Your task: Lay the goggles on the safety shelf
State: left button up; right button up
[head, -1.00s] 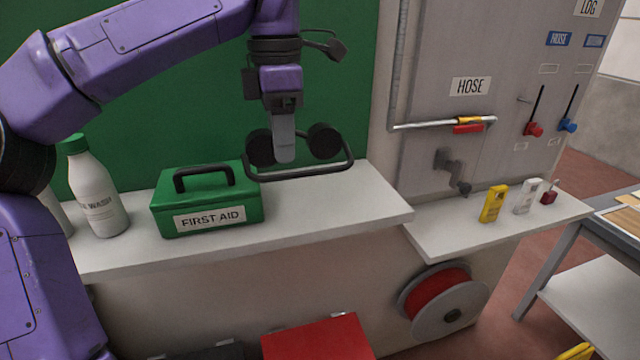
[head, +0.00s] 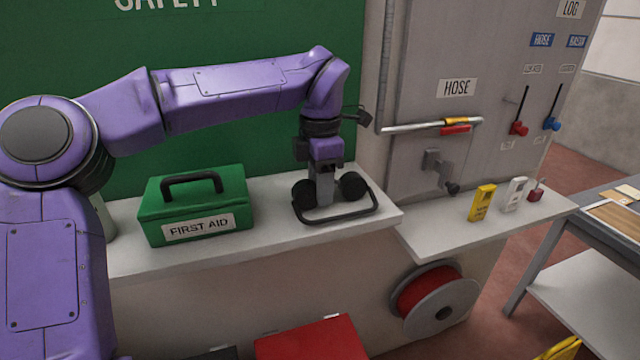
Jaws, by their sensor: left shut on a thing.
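The goggles (head: 352,186) are black, with two round dark lenses and a curved strap loop. They are at the right end of the white safety shelf (head: 277,222), in front of the green board. My left gripper (head: 324,196) points straight down and is shut on the goggles between the lenses. The goggles are at or just above the shelf top; I cannot tell whether they touch it. My right gripper is not in view.
A green first aid box (head: 195,205) stands left of the goggles, with a bare gap between. My left arm mostly hides a white bottle at the far left. A lower white shelf (head: 460,236) to the right holds a yellow device (head: 481,202). A red hose reel (head: 428,290) hangs below.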

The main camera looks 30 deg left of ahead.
pick_arm(q)
jog(key=o, duration=0.7)
jog(key=shift+f, duration=0.15)
jog(key=o, duration=0.4)
jog(key=shift+o, duration=0.2)
notch_tip(320, 180, up, 12)
jog(key=p, duration=0.2)
jog(key=shift+r, duration=0.2)
